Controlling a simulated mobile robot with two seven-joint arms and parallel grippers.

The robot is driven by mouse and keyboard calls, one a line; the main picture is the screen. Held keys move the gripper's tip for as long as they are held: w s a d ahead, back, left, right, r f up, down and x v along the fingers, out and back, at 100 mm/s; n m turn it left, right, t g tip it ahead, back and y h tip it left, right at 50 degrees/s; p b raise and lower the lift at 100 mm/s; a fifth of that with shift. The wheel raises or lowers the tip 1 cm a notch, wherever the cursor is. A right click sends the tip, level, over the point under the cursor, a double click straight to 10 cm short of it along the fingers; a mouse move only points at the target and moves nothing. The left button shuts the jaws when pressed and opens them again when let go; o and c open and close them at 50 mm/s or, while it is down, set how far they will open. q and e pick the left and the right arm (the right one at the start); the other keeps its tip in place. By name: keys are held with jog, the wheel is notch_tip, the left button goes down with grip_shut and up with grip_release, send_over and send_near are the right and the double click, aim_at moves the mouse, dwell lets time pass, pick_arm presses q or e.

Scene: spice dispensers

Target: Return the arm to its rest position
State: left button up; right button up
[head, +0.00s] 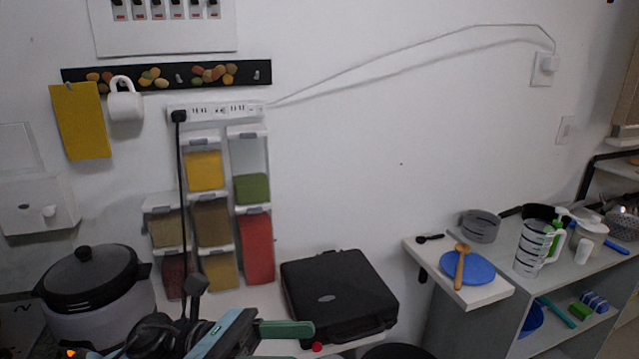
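The spice dispensers (212,218) hang on the white wall at left, clear-fronted boxes with yellow, green, red and brown contents. My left gripper (308,343) is at the bottom edge, below and in front of the dispensers. My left arm's dark links show at the bottom left. My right arm and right gripper are not in view.
A black case (338,292) lies just right of my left gripper. A lidded pot (95,290) stands at left. A power strip (217,110) with a black cord hangs above the dispensers. A shelf at right holds a blue plate (482,268) and a measuring jug (533,248).

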pick_arm(q)
jog(key=w+a+f+n+t+y, duration=0.25)
jog(key=f+n+t, duration=0.4)
jog(key=n, duration=0.55)
jog(key=w+a+f+n+t+y, duration=0.1)
jog(key=a+f+n+t+y, duration=0.25)
jog(key=f+n+t, duration=0.6)
jog(key=w+a+f+n+t+y, duration=0.25)
jog(key=n+t+y, duration=0.2)
jog(key=n, duration=0.95)
jog(key=s+a+f+n+g+y, duration=0.3)
jog(key=s+f+n, duration=0.5)
jog(key=f, duration=0.4)
jog(key=s+a+f+n+g+y, duration=0.4)
jog(key=s+f+n, duration=0.4)
jog(key=s+f, duration=0.3)
jog(key=shift+s+a+f+y, duration=0.25)
jog(key=shift+a+f+y, duration=0.25)
jog(key=shift+f+y, duration=0.15)
